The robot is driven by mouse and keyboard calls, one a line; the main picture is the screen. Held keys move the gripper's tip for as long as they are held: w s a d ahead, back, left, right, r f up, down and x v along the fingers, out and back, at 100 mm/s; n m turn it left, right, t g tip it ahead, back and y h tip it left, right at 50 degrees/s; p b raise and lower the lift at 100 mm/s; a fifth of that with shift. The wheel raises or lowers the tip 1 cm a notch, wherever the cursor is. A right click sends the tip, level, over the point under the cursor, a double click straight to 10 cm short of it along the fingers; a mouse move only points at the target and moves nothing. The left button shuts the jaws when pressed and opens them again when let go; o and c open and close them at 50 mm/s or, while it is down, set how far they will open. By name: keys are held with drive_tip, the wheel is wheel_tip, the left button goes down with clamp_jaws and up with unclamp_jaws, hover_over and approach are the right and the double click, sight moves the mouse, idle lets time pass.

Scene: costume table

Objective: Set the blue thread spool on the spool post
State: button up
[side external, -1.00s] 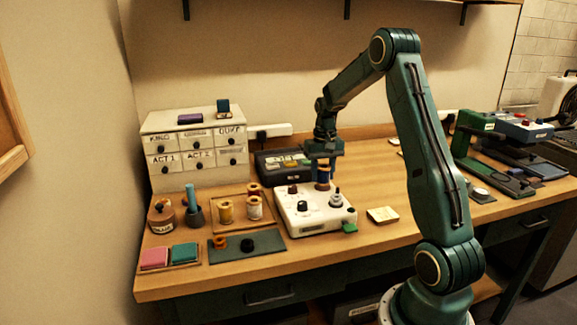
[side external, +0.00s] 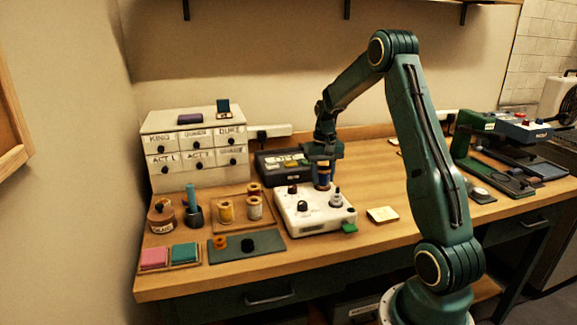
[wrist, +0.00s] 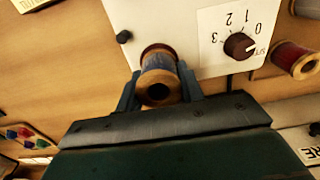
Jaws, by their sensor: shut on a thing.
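The blue thread spool (side external: 323,178) has dark blue thread between wooden ends and stands upright at the back of the white machine (side external: 318,219). My gripper (side external: 322,166) is above and around it, shut on it. In the wrist view the spool (wrist: 158,72) sits between the two fingers (wrist: 159,88), its wooden end with a dark hole facing the camera. The white machine (wrist: 180,22) lies beyond. The spool post is not visible; the spool and gripper cover that area. I cannot tell whether the spool rests on the machine.
A dial (side external: 303,206) and a dark-tipped fitting (side external: 336,199) stand on the machine. Other spools (side external: 226,211) stand on a wooden tray to the left. A dark case (side external: 283,167) lies behind.

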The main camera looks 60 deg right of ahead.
drive_tip(key=shift+f, duration=0.15)
drive_tip(key=o, duration=0.7)
wheel_tip(320, 180, up, 11)
idle(1.5)
idle(0.4)
